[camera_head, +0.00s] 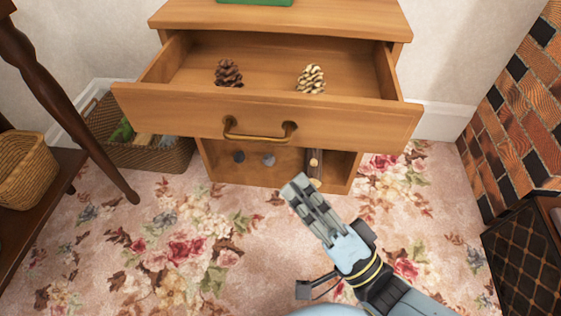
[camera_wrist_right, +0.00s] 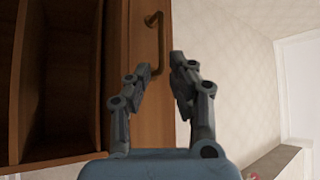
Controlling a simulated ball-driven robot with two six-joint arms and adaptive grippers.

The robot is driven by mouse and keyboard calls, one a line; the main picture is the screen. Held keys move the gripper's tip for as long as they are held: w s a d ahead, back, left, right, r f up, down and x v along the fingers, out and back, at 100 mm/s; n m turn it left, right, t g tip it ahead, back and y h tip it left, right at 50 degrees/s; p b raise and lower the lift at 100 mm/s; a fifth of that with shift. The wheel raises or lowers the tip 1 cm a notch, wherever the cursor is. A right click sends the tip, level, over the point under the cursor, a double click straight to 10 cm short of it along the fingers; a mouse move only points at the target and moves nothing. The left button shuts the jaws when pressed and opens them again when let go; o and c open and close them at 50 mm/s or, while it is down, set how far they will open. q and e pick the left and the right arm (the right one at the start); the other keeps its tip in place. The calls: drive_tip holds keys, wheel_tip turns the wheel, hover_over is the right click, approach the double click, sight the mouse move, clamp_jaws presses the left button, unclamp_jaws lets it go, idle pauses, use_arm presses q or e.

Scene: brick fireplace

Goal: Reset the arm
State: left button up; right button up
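My right gripper (camera_head: 298,187) is in front of the wooden cabinet, below the front of its open drawer (camera_head: 190,112). In the right wrist view my right gripper (camera_wrist_right: 160,62) has its two fingers apart, with nothing between them. The drawer's brass handle (camera_head: 260,131) is beyond the fingers and apart from them; the handle also shows in the right wrist view (camera_wrist_right: 154,20). My left gripper is not in view.
A dark pinecone (camera_head: 228,73) and a pale pinecone (camera_head: 311,79) lie in the drawer. Small items sit on the shelf below. A wicker basket (camera_head: 150,155) stands left, a dark latticed box (camera_head: 525,262) right. Floral carpet (camera_head: 190,240) in front is clear.

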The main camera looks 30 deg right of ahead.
drive_tip(key=shift+s+d+f, duration=0.15)
drive_tip(key=shift+s+f, duration=0.1)
drive_tip(key=shift+s, duration=0.3)
